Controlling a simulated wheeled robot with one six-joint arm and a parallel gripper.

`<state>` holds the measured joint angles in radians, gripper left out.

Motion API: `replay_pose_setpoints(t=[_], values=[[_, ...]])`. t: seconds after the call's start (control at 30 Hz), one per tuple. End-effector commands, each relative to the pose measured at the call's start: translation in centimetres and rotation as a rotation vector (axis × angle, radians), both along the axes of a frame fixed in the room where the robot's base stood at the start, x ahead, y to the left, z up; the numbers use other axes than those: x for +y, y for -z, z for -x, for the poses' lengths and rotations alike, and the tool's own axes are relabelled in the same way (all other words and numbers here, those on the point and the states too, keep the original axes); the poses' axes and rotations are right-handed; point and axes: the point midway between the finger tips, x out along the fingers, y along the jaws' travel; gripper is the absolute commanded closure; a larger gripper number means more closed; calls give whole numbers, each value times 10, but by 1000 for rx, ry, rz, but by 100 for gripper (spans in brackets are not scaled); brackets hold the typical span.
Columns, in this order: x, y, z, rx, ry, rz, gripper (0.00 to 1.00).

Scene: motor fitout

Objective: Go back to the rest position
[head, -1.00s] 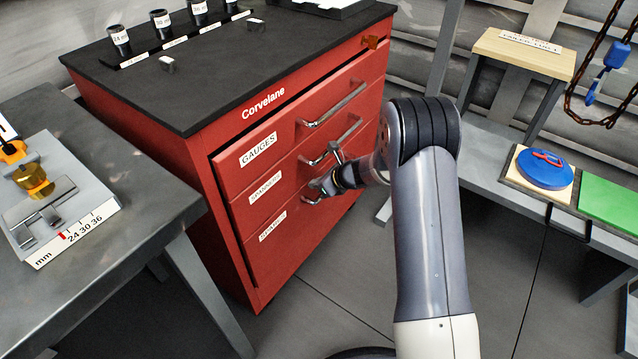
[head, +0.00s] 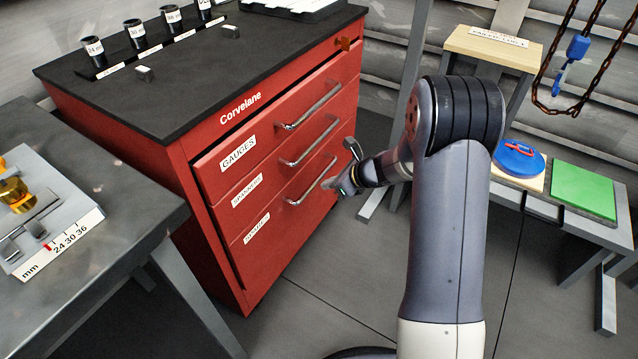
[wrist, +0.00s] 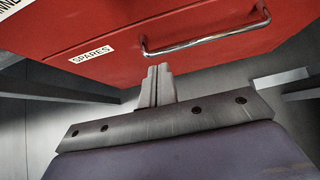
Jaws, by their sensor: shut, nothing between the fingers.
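My gripper (head: 334,184) is in front of the red tool cabinet (head: 170,170), close to the right end of the lowest drawer handle (head: 312,181). In the wrist view its two fingers (wrist: 158,82) are together and empty. They point at the lower part of the drawer labelled SPARES (wrist: 92,54). That drawer's handle (wrist: 205,40) shows above and to the right of the fingertips, apart from them. In the head view the arm is bent.
A grey bench (head: 110,250) with a measuring gauge (head: 50,215) stands at left. Black cups (head: 135,33) stand on the cabinet top. At right, a bench holds a blue disc (head: 518,160) and a green plate (head: 585,190). Chains hang above. Floor between is clear.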

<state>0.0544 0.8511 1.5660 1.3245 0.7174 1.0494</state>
Motion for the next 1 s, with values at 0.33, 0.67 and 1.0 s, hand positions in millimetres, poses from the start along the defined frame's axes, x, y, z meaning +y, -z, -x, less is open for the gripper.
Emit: replay_pose_setpoints(t=[0.33,0.67,1.0], values=[[-4,-4,3,0,0,0,100],[8,11,-5,2,-2,-1,100],[49,56,-32,2,-3,0,100]])
